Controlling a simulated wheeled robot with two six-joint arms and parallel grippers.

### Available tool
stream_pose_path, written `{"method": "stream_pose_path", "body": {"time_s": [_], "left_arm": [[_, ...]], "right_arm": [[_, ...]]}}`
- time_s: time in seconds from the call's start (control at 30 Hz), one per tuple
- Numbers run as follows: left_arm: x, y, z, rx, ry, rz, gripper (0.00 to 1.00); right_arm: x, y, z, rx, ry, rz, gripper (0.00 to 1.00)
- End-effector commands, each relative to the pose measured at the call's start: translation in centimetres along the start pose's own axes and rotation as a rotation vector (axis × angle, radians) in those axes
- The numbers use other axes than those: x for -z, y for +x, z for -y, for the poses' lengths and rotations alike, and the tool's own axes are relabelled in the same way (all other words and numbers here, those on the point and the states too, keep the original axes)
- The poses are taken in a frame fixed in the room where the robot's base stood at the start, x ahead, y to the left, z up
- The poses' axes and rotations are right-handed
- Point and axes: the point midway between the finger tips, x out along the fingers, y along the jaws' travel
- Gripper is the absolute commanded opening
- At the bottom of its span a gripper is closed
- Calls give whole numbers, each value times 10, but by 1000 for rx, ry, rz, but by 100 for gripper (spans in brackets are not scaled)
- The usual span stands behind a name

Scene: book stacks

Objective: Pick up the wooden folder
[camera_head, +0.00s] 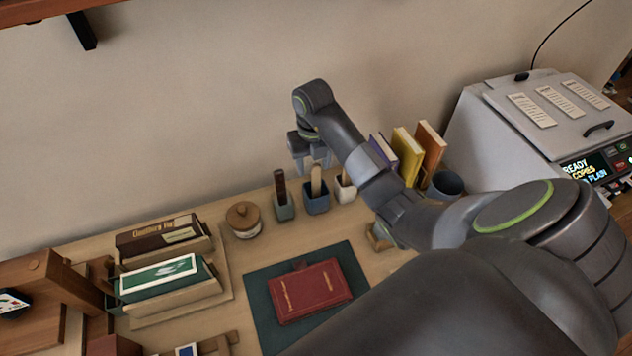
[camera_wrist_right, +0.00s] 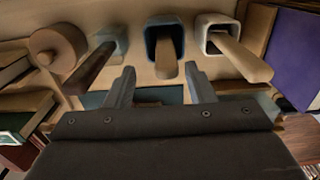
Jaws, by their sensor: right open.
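Three small cups stand in a row along the back of the desk. A light wooden, stick-like tool (camera_head: 316,182) leans in the blue cup (camera_head: 317,204); it also shows in the right wrist view (camera_wrist_right: 166,58). A paler flat wooden tool (camera_wrist_right: 243,58) sits in the white cup (camera_wrist_right: 213,24). I cannot tell which of these two is the wooden folder. A dark brown handle (camera_wrist_right: 90,68) stands in the grey-green cup (camera_wrist_right: 112,41). My right gripper (camera_wrist_right: 160,88) is open and empty, its fingers apart on either side of the blue cup's tool in this view. My left gripper is out of view.
A lidded wooden jar (camera_head: 243,220) stands left of the cups. Upright books (camera_head: 407,155) and a dark cup (camera_head: 446,186) stand to the right. A red book (camera_head: 310,291) lies on a green mat (camera_head: 264,320) in front. A copier (camera_head: 530,110) is far right.

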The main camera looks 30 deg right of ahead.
Motion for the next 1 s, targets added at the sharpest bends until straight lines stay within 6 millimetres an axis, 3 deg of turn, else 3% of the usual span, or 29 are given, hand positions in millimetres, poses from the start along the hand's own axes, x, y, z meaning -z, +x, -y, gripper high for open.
{"method": "stream_pose_path", "body": {"time_s": [0.2,0.43,0.7,1.0], "left_arm": [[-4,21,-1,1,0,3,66],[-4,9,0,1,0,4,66],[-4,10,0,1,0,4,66],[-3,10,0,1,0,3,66]], "right_arm": [[0,20,4,1,0,0,49],[1,46,7,0,1,-3,49],[1,51,8,1,-1,0,49],[1,51,7,0,-1,0,12]]}}
